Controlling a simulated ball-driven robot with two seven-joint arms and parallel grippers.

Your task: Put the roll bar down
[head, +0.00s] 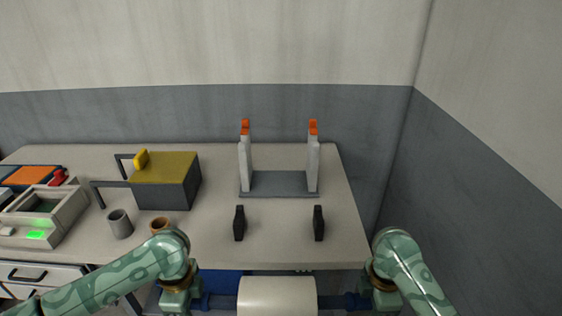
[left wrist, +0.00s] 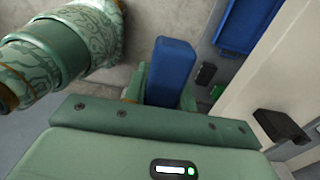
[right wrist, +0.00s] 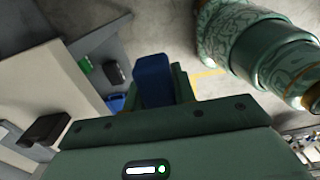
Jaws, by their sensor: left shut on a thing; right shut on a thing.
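The roll bar has a cream roll (head: 277,295) with a blue bar end on each side, and it hangs level in front of the table's near edge. My left gripper (head: 184,300) is shut on the left blue end, seen in the left wrist view as a blue grip (left wrist: 172,68). My right gripper (head: 378,300) is shut on the right blue end, a blue grip (right wrist: 154,78) in the right wrist view. Two black brackets (head: 239,223) (head: 319,223) stand apart near the table's front edge. Behind them, a grey base (head: 279,184) carries two white posts with orange tops.
The tabletop (head: 280,248) is bare around the brackets. To the left are a grey cup (head: 120,224), a brown cup (head: 160,226), a dark box with an olive top (head: 165,168) and a tray with a green light (head: 52,222). A wall stands right of the table.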

